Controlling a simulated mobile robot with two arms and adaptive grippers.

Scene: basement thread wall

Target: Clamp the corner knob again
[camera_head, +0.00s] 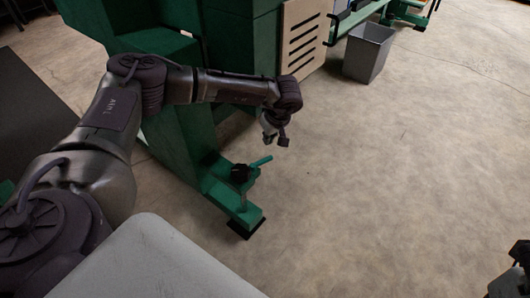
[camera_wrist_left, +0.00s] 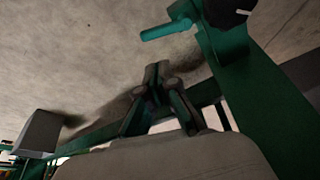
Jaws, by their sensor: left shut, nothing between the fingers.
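A black knob (camera_head: 240,173) sits on the green foot (camera_head: 232,200) of a machine, with a teal handle (camera_head: 261,161) sticking out beside it. In the left wrist view the black knob (camera_wrist_left: 226,11) is at the top edge, partly cut off, with the teal handle (camera_wrist_left: 166,31) left of it. My left gripper (camera_head: 276,140) hangs above and a little right of the knob, apart from it. Its fingers (camera_wrist_left: 156,78) are shut with nothing between them. Dark parts at the lower right edge of the head view may be my right gripper (camera_head: 512,280); its fingers cannot be made out.
The green machine body (camera_head: 238,40) stands behind my left arm, with a slotted pale panel (camera_head: 303,36) at its right. A grey bin (camera_head: 369,53) stands at the back. The concrete floor (camera_head: 400,170) to the right is open.

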